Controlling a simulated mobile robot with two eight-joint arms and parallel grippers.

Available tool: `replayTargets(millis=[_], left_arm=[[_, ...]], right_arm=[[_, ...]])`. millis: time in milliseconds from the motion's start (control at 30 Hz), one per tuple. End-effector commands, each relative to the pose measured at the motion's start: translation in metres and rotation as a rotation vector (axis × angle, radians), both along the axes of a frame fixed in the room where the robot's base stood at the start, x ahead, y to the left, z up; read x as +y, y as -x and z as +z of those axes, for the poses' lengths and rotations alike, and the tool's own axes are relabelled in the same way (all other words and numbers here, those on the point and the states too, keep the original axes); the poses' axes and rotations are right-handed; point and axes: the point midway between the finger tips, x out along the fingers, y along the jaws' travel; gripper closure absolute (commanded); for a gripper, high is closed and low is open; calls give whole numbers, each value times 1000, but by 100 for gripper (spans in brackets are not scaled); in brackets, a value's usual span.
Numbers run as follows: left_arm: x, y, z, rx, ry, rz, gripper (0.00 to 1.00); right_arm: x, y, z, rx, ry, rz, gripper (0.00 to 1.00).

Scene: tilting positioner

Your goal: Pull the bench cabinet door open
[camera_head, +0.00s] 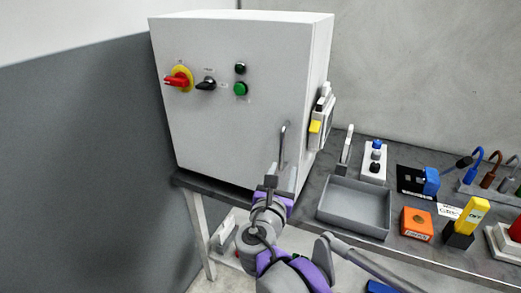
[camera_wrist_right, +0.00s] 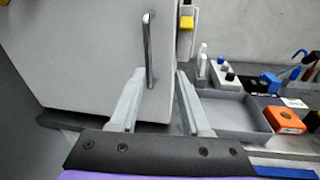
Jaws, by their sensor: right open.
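The bench cabinet (camera_head: 215,125) is a large light-grey box on the bench, and its front door looks shut. A slim vertical metal bar handle (camera_head: 282,147) sits near the door's right edge. My right gripper (camera_head: 279,172) is open at the lower end of the handle. In the right wrist view the handle (camera_wrist_right: 149,52) stands between the lines of the two fingers, nearer the left fingertip, and my right gripper (camera_wrist_right: 160,74) is not closed on it. Whether a finger touches the handle or door cannot be told. My left gripper is not in view.
The door carries a red-yellow rotary switch (camera_head: 179,79), a black selector (camera_head: 206,83) and a green button (camera_head: 240,88). A grey tray (camera_head: 355,207), an orange box (camera_head: 416,224) and a yellow tool (camera_head: 472,214) stand right on the bench. A grey partition (camera_head: 85,160) is left.

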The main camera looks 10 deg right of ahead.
Motion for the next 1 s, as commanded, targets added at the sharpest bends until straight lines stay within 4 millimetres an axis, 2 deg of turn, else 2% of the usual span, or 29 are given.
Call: replayTargets(millis=[67, 167, 267, 700, 1000], left_arm=[[0, 0, -2, 1, 0, 0, 100], [0, 0, -2, 1, 0, 0, 100], [0, 0, -1, 0, 0, 0, 100], [0, -1, 4, -2, 0, 0, 100], [0, -1, 5, -2, 0, 0, 100]], right_arm=[[10, -6, 7, -2, 79, 25, 53], [12, -12, 11, -4, 116, 32, 53], [7, -23, 11, -4, 117, 30, 53], [-24, -93, 11, -4, 114, 30, 53], [-30, -107, 11, -4, 111, 31, 53]])
